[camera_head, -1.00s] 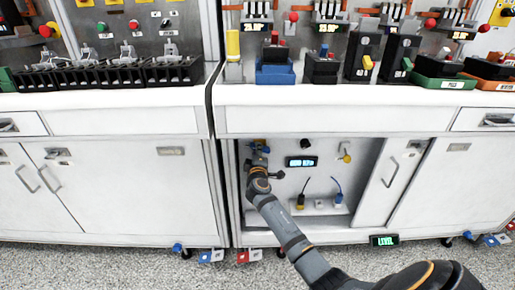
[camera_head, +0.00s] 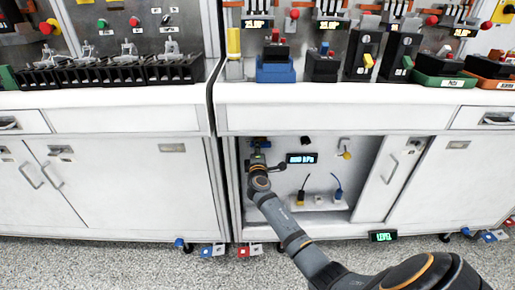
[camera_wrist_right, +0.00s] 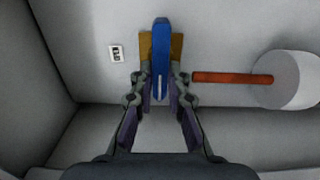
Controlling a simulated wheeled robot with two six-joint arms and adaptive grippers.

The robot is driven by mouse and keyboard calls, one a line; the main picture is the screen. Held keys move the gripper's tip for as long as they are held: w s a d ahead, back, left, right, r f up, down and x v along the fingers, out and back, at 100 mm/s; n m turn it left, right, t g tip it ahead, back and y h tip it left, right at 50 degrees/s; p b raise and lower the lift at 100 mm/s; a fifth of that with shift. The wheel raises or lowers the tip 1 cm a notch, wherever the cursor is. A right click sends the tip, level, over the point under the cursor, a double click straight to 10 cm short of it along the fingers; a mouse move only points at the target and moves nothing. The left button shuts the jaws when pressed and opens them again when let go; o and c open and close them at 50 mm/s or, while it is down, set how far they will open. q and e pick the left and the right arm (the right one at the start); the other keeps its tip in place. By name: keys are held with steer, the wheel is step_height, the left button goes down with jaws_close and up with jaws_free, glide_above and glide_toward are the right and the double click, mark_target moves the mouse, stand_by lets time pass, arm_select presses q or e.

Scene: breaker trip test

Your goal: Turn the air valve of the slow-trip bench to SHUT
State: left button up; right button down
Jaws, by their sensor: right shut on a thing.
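My right gripper (camera_wrist_right: 160,98) is shut on the blue handle (camera_wrist_right: 161,50) of the air valve, with one finger on each side. In the right wrist view the handle stands upright in the picture, in front of a brass-coloured valve body (camera_wrist_right: 146,48). In the head view my right gripper (camera_head: 257,157) reaches into the open bay under the right bench. It partly hides the valve there, and the handle's setting cannot be read. A lit pressure display (camera_head: 301,158) in kPa is right of the gripper. My left gripper is not in view.
An orange-red bar (camera_wrist_right: 232,78) ends at a pale cylinder (camera_wrist_right: 290,80) close right of the valve. A small switch plate (camera_wrist_right: 116,53) is on the panel at left. A yellow knob (camera_head: 346,155) and two plugs with cords are further right. The bay's left wall (camera_wrist_right: 40,100) is close.

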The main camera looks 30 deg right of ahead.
steer(key=shift+f, duration=0.1)
steer(key=c, duration=1.3)
jaws_free()
steer(key=shift+s+a, duration=0.1)
steer(key=v, duration=1.1)
steer(key=shift+s+a, duration=0.1)
steer(key=shift+s, duration=0.3)
